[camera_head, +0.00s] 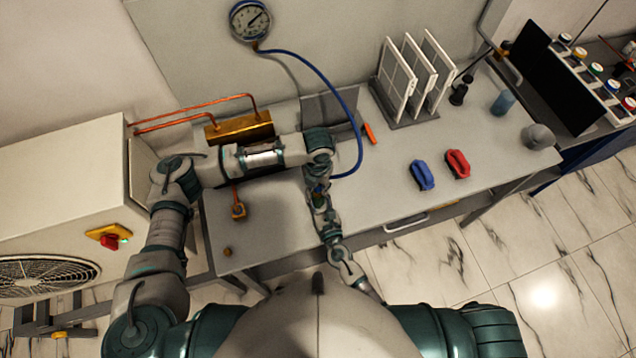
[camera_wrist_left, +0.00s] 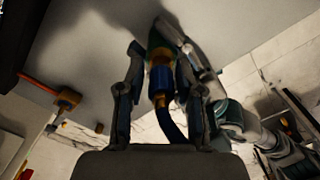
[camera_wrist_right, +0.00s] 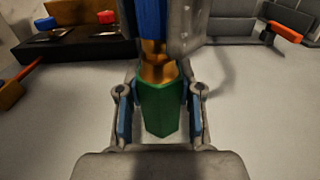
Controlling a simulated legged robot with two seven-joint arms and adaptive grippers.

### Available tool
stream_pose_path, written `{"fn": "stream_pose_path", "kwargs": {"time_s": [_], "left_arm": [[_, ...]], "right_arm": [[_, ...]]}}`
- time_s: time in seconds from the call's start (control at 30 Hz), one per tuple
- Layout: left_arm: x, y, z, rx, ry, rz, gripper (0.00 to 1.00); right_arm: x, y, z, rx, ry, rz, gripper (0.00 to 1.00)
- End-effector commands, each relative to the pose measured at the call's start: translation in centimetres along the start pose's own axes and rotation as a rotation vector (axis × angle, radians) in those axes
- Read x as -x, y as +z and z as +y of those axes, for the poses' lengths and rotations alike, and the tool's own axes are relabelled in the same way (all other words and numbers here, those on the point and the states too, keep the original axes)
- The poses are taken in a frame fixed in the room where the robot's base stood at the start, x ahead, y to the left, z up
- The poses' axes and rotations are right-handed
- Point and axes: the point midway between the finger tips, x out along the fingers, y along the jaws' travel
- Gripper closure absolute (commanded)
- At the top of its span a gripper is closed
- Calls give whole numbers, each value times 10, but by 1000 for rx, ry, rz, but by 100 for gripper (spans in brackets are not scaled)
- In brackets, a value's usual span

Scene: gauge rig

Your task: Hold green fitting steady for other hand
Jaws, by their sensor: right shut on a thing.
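The green fitting (camera_wrist_right: 160,110) sits between the two fingers of my right gripper (camera_wrist_right: 159,92), which is shut on it above the bench. A brass piece (camera_wrist_right: 153,65) and a blue part (camera_wrist_right: 152,20) rise from it in the right wrist view. In the left wrist view the blue part (camera_wrist_left: 160,80) stands between the fingers of my left gripper (camera_wrist_left: 160,62), with a dark gap beside it; that gripper looks open around it. A blue hose (camera_wrist_left: 170,125) runs from its brass end. In the head view my left arm largely hides this spot.
A pressure gauge (camera_head: 250,20) hangs on the wall, joined to the blue hose (camera_head: 355,115). A brass block (camera_head: 240,128) with copper pipes is at the left. A white panel rack (camera_head: 405,117) and blue (camera_head: 421,176) and red (camera_head: 457,164) clamp-like items are at the right.

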Motion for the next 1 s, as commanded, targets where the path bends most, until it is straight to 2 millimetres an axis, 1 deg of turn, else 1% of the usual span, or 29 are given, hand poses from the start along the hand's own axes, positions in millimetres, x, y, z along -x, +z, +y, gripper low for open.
{"fn": "stream_pose_path", "kwargs": {"time_s": [0.03,0.1,0.17,0.2,0.3,1.0], "left_arm": [[0,0,0,0,0,0,84],[0,0,0,0,0,0,100],[0,0,0,1,1,0,100],[0,0,0,1,1,0,79],[0,0,1,1,2,0,100],[6,0,2,3,4,-2,100]], "right_arm": [[0,0,0,0,0,0,100],[0,0,0,0,0,0,100],[0,0,0,0,0,0,100],[0,0,0,0,0,0,100],[0,0,0,0,0,0,100],[1,-1,-1,0,-2,1,100]]}}
